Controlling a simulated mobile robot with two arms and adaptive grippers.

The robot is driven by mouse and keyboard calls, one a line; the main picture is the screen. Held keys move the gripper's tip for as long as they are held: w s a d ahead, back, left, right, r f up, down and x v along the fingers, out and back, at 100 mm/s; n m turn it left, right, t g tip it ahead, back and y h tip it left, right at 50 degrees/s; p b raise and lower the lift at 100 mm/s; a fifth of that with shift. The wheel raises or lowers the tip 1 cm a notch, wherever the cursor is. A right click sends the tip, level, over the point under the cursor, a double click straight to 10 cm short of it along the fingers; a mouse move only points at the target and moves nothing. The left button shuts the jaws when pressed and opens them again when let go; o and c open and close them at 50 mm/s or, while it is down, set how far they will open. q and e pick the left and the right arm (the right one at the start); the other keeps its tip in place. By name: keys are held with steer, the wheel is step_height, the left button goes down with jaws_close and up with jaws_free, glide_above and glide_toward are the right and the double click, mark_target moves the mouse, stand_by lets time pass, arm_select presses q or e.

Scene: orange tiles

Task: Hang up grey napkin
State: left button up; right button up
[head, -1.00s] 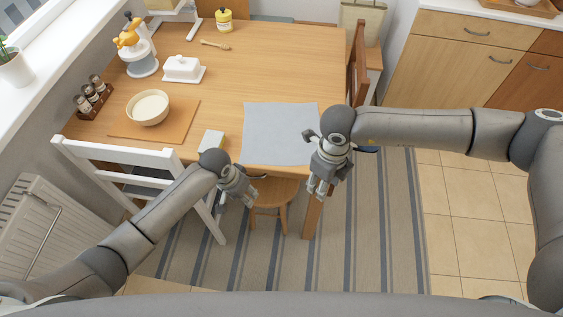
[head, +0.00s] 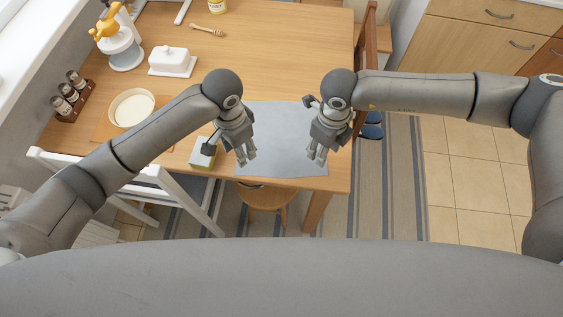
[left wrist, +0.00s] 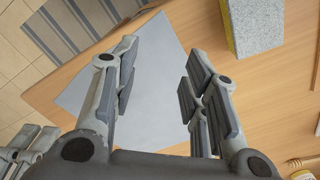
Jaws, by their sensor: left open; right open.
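The grey napkin (head: 281,165) lies flat at the front edge of the wooden table. My left gripper (head: 246,161) is over the napkin's left part in the head view, open and empty. In the left wrist view its open fingers (left wrist: 155,90) are spread above the napkin (left wrist: 160,62), with the napkin showing between them. My right gripper (head: 318,158) is open and empty over the napkin's right part. The arms and grippers hide parts of the napkin. No hook or rail for hanging is clearly visible.
A sponge (head: 203,153) lies close to the left gripper; it also shows in the left wrist view (left wrist: 255,25). A bowl (head: 131,108), butter dish (head: 172,61) and spice jars (head: 68,92) stand on the left of the table (head: 285,60). A white chair (head: 120,172) and wooden stool (head: 265,197) stand in front.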

mark_target(244, 168)
arm_select(q)
steer(key=f, duration=0.2)
steer(key=s+f, duration=0.1)
steer(key=shift+s+f, duration=0.1)
steer(key=shift+f, duration=0.25)
arm_select(e)
steer(key=f, duration=0.1)
steer(key=s+f, duration=0.1)
steer(key=f, duration=0.1)
steer(key=shift+f, duration=0.3)
arm_select(q)
steer(key=f, duration=0.3)
steer(key=shift+w+f, duration=0.3)
arm_select(e)
steer(key=f, duration=0.3)
steer(key=shift+w+f, duration=0.2)
steer(key=shift+f, duration=0.05)
arm_select(q)
steer(key=shift+s, duration=0.1)
arm_select(e)
steer(key=shift+s, duration=0.1)
arm_select(q)
steer(key=shift+f, duration=0.15)
arm_select(e)
steer(key=shift+f, duration=0.2)
arm_select(q)
steer(key=shift+c, duration=0.3)
arm_select(e)
steer(key=shift+c, duration=0.3)
